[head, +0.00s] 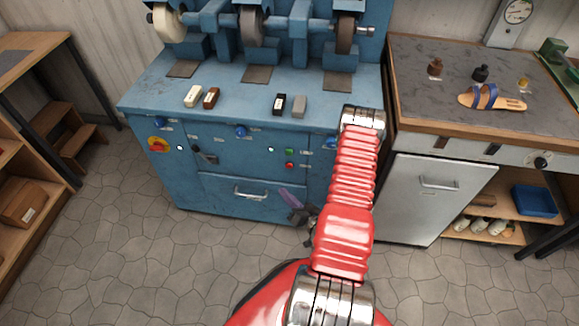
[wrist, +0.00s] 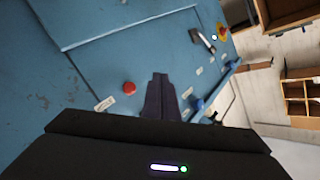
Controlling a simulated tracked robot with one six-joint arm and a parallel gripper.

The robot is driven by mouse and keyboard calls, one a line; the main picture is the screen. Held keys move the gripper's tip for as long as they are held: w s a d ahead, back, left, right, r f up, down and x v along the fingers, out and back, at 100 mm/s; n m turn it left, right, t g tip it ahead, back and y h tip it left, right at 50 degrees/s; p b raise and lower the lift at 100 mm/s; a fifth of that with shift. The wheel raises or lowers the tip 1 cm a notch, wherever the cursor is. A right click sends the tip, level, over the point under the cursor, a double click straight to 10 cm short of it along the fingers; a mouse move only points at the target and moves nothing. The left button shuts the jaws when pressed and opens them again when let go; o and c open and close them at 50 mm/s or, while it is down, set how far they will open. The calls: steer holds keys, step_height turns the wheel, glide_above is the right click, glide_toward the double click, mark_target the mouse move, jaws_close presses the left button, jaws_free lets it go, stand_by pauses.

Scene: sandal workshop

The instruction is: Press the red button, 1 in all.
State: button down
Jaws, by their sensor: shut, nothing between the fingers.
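The small red button (head: 289,165) is on the blue machine's front panel, just below a green button (head: 289,152). In the wrist view the red button (wrist: 129,88) shows unhidden, with a white label beside it. My gripper (head: 283,191) is below the red button in the head view, in front of the drawer. In the wrist view my gripper's dark fingers (wrist: 160,76) are shut together and empty, with their tips to the right of the button. They do not overlap the button. I cannot tell how far they are from the panel.
A larger red stop knob on a yellow plate (head: 158,144) is at the panel's left; it also shows in the wrist view (wrist: 222,30). A black lever switch (head: 206,157), blue knobs (head: 241,131) and a drawer handle (head: 250,194) stick out of the front. The floor (head: 130,250) at left is clear.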

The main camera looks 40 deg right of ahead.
steer(key=w+d, duration=0.5)
steer(key=d, duration=0.2)
steer(key=shift+w, duration=0.2)
steer(key=shift+d, duration=0.1)
stand_by(2.2)
steer(key=shift+w+d, duration=0.2)
steer(key=shift+w+d, duration=0.25)
steer(key=shift+d, duration=0.1)
stand_by(1.2)
steer(key=shift+s+a, duration=0.55)
steer(key=shift+a, duration=0.1)
stand_by(0.3)
steer(key=shift+s+a, duration=0.75)
steer(key=shift+a, duration=0.25)
steer(key=shift+s+a, duration=0.75)
steer(key=shift+a, duration=0.25)
